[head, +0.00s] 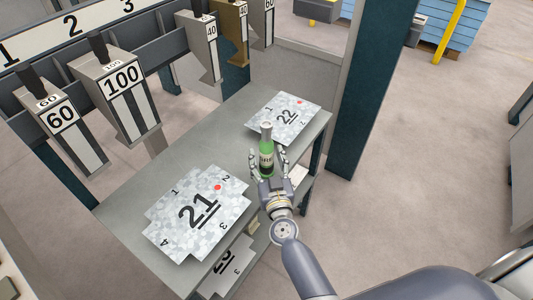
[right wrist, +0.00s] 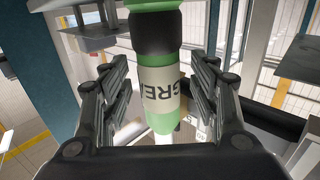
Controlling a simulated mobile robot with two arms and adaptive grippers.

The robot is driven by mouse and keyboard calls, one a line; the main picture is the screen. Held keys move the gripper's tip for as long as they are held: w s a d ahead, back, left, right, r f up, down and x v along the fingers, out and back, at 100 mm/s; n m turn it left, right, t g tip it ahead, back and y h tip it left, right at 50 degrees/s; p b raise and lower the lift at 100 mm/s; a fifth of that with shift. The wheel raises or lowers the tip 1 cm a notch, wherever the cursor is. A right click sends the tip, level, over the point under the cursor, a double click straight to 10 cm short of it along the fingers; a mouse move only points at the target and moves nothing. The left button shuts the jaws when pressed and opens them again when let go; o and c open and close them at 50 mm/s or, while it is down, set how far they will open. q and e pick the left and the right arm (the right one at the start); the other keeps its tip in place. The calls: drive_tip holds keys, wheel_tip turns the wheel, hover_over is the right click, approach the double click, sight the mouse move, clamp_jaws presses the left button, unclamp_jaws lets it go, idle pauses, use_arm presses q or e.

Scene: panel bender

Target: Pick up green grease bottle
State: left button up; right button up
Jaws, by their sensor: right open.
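The green grease bottle (head: 266,158) stands upright on the grey table (head: 150,187), between the two metal sheets. It has a pale cap and a light label. In the right wrist view the bottle (right wrist: 158,85) fills the middle, with part of the label's lettering showing. My right gripper (head: 268,165) is open, with one finger on each side of the bottle. In the right wrist view a gap shows between each finger and the bottle. My left gripper is not in view.
Metal sheet 21 (head: 197,213) lies left of the bottle and sheet 22 (head: 284,117) lies behind it. Numbered tool blocks (head: 126,100) hang along the rack at the back left. A dark post (head: 373,90) stands right of the table. More sheets (head: 226,270) lie on a lower shelf.

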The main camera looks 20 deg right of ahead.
drive_tip(key=shift+w+d, duration=0.1)
drive_tip(key=shift+w, duration=0.55)
drive_tip(key=c, duration=1.3)
drive_tip(key=shift+r, duration=0.15)
